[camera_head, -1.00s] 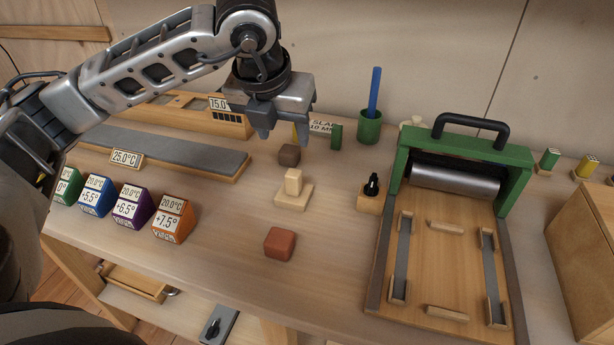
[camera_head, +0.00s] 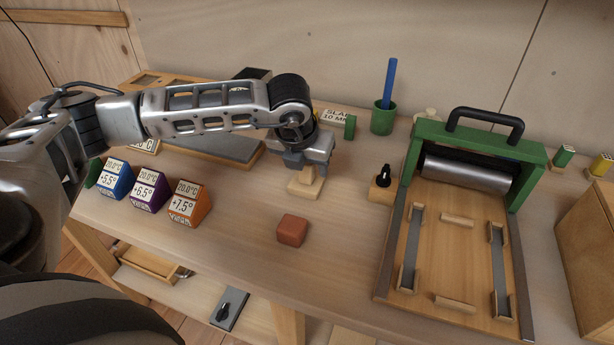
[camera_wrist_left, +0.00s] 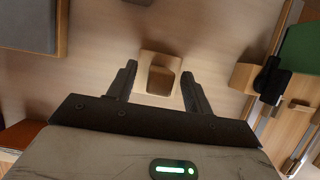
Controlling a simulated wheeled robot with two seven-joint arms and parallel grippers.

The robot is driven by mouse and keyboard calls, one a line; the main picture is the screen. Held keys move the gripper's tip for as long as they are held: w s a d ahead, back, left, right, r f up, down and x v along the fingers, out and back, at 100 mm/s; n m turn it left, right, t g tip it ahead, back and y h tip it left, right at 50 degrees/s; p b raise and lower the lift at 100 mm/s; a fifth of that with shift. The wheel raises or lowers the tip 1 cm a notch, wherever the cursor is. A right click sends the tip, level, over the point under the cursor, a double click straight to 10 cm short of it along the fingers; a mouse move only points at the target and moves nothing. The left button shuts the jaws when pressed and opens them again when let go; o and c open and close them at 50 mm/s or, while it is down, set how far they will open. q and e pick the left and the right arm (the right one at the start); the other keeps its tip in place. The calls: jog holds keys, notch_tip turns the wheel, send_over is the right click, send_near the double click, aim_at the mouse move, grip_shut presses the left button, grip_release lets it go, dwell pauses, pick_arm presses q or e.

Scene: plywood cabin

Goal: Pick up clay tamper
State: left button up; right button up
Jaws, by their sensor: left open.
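The clay tamper (camera_head: 304,190), which I take to be the pale wooden piece with a flat square base and an upright block handle, stands on the bench. In the left wrist view the tamper (camera_wrist_left: 158,57) lies between the two fingertips, its handle facing the camera. My left gripper (camera_head: 308,163) is open right above it and hides the handle's top in the head view. In the left wrist view the gripper (camera_wrist_left: 159,74) shows a gap on each side of the handle; I see no contact. My right gripper is not in view.
A red-brown block (camera_head: 292,231) lies in front of the tamper. A small wooden block with a black knob (camera_head: 381,188) and the green-framed roller press (camera_head: 470,165) stand to the right. Coloured temperature blocks (camera_head: 188,205) line the left. A green cup (camera_head: 383,118) stands behind.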

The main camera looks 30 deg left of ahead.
pick_arm(q)
jog(key=shift+w+f, duration=0.1)
jog(key=shift+f, duration=0.1)
grip_shut()
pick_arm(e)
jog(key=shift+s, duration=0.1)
pick_arm(q)
jog(key=shift+r, duration=0.1)
jog(key=shift+r, duration=0.4)
notch_tip(320, 180, up, 2)
jog(key=shift+r+b, duration=0.25)
jog(key=shift+b, duration=0.15)
jog(key=s+d+r, duration=0.2)
jog(key=s+r, duration=0.2)
jog(key=s, duration=0.2)
jog(key=s+d+r+b, duration=0.1)
jog(key=s+d+r, duration=0.2)
jog(key=s+r, duration=0.2)
jog(key=shift+s+d+r, duration=0.25)
jog(key=shift+s+r, duration=0.05)
jog(key=shift+s, duration=0.65)
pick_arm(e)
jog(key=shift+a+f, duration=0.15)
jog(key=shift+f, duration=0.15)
